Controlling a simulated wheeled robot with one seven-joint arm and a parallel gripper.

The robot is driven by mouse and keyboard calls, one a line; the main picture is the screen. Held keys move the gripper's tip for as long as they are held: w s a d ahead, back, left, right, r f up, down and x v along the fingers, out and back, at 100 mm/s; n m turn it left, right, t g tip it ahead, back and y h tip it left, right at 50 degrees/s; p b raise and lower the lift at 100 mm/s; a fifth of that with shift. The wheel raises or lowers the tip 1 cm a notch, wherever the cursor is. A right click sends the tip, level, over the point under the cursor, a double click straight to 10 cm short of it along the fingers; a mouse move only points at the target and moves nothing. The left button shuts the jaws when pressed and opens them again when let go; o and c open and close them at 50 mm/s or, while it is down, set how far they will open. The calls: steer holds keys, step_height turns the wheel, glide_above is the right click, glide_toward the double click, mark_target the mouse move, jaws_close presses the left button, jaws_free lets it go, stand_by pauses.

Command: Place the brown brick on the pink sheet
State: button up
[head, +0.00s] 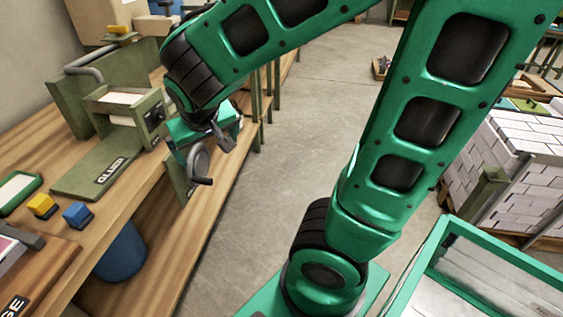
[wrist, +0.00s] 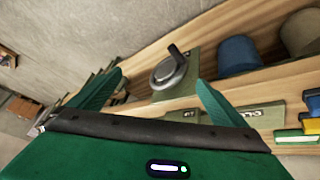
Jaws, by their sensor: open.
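I cannot make out a brown brick for certain in either view. A pinkish sheet (head: 8,248) shows only in part at the left edge of the head view, on the bench beside a grey bar; I cannot tell if it is the pink sheet.
The wooden bench (head: 150,190) carries a green press marked GLUE (head: 100,178), a yellow block (head: 41,205) and a blue block (head: 77,214). A blue bucket (head: 122,255) is below. A teal-rimmed bin (head: 430,250) and stacked white bricks (head: 520,165) stand right. The middle floor is clear.

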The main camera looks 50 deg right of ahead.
steer(key=s+d+m+g+y, duration=0.1)
steer(key=s+d, duration=0.4)
steer(key=s, duration=0.5)
steer(key=s+d+m+g+y, duration=0.2)
steer(key=s+d, duration=0.4)
steer(key=s, duration=0.4)
steer(key=shift+s+m+g, duration=0.3)
steer(key=shift+m+g, duration=0.2)
steer(key=shift+g, duration=0.6)
